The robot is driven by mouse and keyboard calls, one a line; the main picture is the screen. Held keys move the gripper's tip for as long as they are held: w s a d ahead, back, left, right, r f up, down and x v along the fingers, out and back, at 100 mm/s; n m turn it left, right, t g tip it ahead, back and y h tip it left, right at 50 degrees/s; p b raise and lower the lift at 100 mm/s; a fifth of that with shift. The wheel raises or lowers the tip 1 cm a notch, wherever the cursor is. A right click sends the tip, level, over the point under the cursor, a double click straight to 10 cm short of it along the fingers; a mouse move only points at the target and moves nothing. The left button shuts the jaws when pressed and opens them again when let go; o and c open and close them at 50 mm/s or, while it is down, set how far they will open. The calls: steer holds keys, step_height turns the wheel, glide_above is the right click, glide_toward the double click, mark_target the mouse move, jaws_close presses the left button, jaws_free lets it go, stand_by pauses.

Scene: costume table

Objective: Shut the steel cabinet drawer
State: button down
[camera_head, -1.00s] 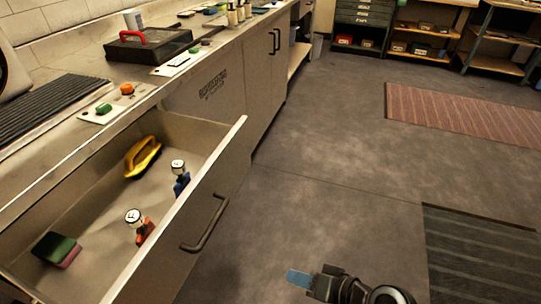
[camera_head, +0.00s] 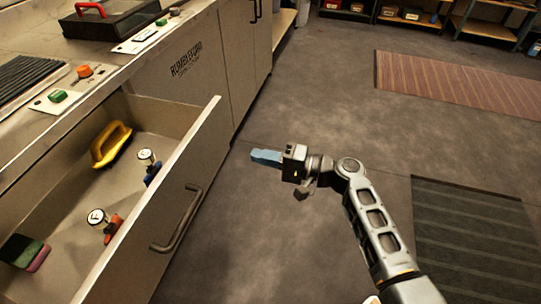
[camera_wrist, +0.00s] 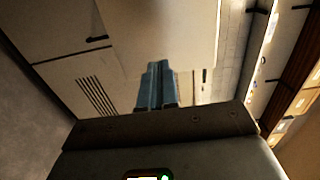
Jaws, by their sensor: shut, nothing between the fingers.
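The steel cabinet drawer (camera_head: 190,165) is pulled open at the left of the head view, with a dark bar handle (camera_head: 178,222) on its front. Inside lie a yellow-handled tool (camera_head: 110,145), a green and pink sponge (camera_head: 23,252) and two small stamp-like items, one orange (camera_head: 112,230) and one blue (camera_head: 152,172). My gripper (camera_head: 254,156) is shut and empty, its blue fingers pointing left toward the drawer front, apart from it. In the wrist view the shut blue fingers (camera_wrist: 156,85) point toward pale cabinet panels.
The counter above the drawer holds a black case with a red handle (camera_head: 90,9) and panels with green and orange knobs (camera_head: 84,71). Open floor lies right of the drawer, with a reddish mat (camera_head: 455,90) and a dark striped mat (camera_head: 475,240). Shelves stand at the back.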

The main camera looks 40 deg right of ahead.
mark_target(215, 147)
steer(key=x, duration=0.9)
steer(key=shift+w+a+p, duration=0.15)
steer(key=shift+a+p, duration=0.05)
steer(key=shift+p, duration=0.15)
steer(key=b+x, duration=0.9)
steer(key=x, duration=0.5)
steer(key=b+x, duration=1)
steer(key=x, duration=0.4)
steer(key=shift+a+f, duration=0.1)
steer(key=shift+f, duration=0.15)
steer(key=shift+w+a+b, duration=0.3)
steer(key=shift+w+b, duration=0.05)
steer(key=shift+b, duration=0.05)
steer(key=shift+w+a+r, duration=0.15)
steer(key=shift+w+r, duration=0.05)
steer(key=shift+r, duration=0.25)
steer(key=shift+a, duration=0.1)
steer(key=shift+s, duration=0.1)
